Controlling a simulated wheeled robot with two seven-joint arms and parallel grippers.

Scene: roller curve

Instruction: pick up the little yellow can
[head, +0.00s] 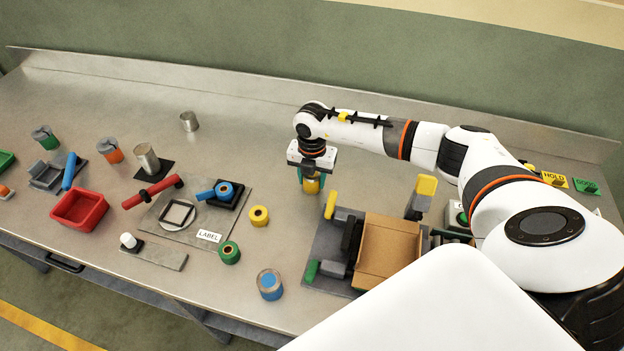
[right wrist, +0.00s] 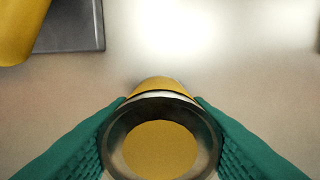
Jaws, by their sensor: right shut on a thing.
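The little yellow can (head: 312,186) is between the fingers of my right gripper (head: 313,177), over the middle of the metal bench. In the right wrist view the can (right wrist: 160,148) shows from above, with a dark metal rim and a yellow centre. The green fingers of my right gripper (right wrist: 160,135) press on it from both sides. I cannot tell whether the can touches the bench. My left gripper is not in view.
A fixture plate with an open cardboard box (head: 388,250) and yellow posts stands right of the can. A red bin (head: 80,208) is farther left. Bench behind the gripper is clear.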

